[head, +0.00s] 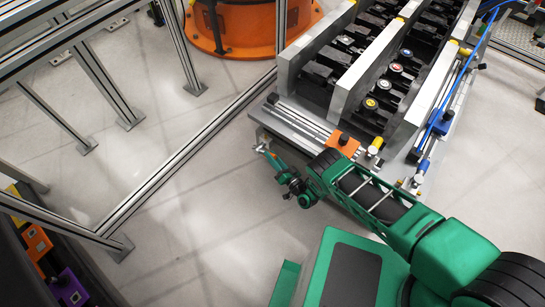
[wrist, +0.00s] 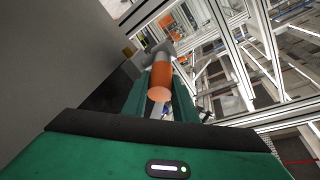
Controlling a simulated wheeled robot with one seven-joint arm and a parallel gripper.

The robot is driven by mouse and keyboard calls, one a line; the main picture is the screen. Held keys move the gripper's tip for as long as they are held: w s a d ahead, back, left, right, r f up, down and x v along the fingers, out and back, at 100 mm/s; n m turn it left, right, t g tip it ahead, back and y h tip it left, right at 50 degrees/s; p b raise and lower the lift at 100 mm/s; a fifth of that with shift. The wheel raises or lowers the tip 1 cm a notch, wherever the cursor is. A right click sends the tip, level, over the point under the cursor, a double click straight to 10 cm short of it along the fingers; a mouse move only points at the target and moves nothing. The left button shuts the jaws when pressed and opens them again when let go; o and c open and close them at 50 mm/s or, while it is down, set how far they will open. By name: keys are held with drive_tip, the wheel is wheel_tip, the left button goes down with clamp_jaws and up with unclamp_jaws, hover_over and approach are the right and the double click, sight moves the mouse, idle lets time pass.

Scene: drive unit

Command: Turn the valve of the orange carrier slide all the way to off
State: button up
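The orange carrier slide (head: 342,144) sits on the grey rail at the front end of the machine. In the wrist view an orange cylindrical handle (wrist: 160,76) on a grey metal fitting (wrist: 158,52) points toward the camera. I take it for the valve handle. My gripper (head: 268,153) is at the front left corner of the rail, with a small orange tip at its fingers. In the wrist view its two green fingers (wrist: 166,92) stand on either side of the handle, very close. I cannot tell whether both touch it. The carrier's underside is hidden.
A blue carrier (head: 440,122) with a blue hose stands on the right side rail. Grey upright plates (head: 372,65) and dark blocks fill the machine. Aluminium frame posts (head: 180,45) stand at left. The floor (head: 200,200) left of my arm is clear.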

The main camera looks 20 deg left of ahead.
drive_tip(key=o, duration=0.4)
drive_tip(key=shift+s+a+f, duration=0.1)
drive_tip(key=shift+s+a, duration=0.05)
drive_tip(key=shift+s, duration=0.05)
drive_tip(key=shift+w, duration=0.1)
drive_tip(key=v, duration=1.1)
